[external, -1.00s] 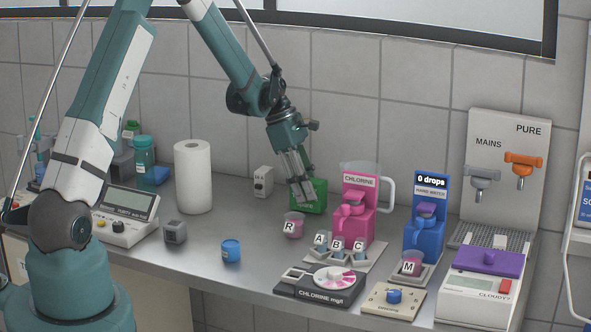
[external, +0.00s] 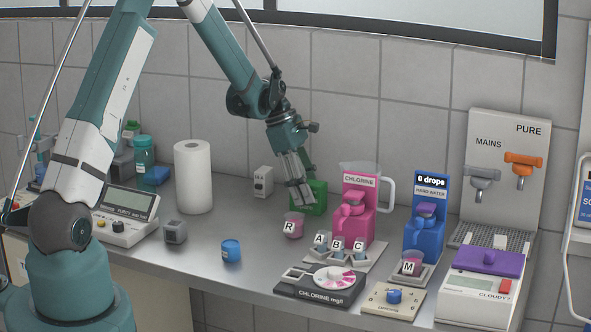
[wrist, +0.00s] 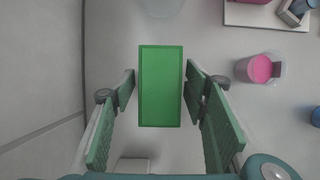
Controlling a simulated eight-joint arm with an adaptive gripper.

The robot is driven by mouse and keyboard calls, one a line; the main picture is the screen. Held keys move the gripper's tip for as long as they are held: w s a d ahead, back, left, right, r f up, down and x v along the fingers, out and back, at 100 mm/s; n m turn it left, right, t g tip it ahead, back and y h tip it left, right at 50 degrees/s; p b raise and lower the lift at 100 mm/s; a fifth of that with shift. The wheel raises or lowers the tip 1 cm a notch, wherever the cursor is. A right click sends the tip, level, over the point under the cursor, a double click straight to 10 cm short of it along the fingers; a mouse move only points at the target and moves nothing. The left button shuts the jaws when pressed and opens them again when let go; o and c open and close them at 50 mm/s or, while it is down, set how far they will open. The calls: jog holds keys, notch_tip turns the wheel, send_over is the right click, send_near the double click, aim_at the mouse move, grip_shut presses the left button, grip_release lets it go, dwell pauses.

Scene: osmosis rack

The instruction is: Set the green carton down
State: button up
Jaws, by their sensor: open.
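The green carton (external: 316,198) stands on the grey bench near the back wall, left of the pink chlorine dispenser. In the wrist view the carton's green top (wrist: 160,86) lies between the two fingers of my gripper (wrist: 160,88), with a gap on each side. My gripper (external: 303,197) points down at the carton in the external view and hides part of its left side. The fingers are open.
The pink chlorine dispenser (external: 351,222) stands close on the right. The R cup (external: 293,226) with pink liquid stands in front; it also shows in the wrist view (wrist: 260,69). A paper roll (external: 193,178) and a small white box (external: 263,181) stand left. Bench between roll and carton is mostly clear.

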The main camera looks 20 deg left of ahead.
jog(key=shift+r, duration=0.15)
jog(key=v, duration=1.2)
jog(key=shift+p, duration=0.3)
jog(key=s+a+r+m+t+y, duration=0.1)
jog(key=s+a+r+m+t, duration=0.2)
jog(key=s+r, duration=0.55)
jog(key=s+a+r+m+y, duration=0.1)
jog(key=s+a+r+m, duration=0.3)
jog(key=s+r, duration=0.5)
jog(key=s+a+m+t, duration=0.1)
jog(key=s+a+m, duration=0.1)
jog(key=s, duration=0.6)
jog(key=s+a+m+t+y, duration=0.1)
jog(key=s+m, duration=0.4)
jog(key=s, duration=0.3)
jog(key=s+a+m+t+y, duration=0.1)
jog(key=s+m, duration=0.3)
jog(key=s, duration=0.4)
jog(key=shift+s+a+f+t, duration=0.25)
jog(key=shift+a+f+t, duration=0.1)
jog(key=shift+a+t, duration=0.35)
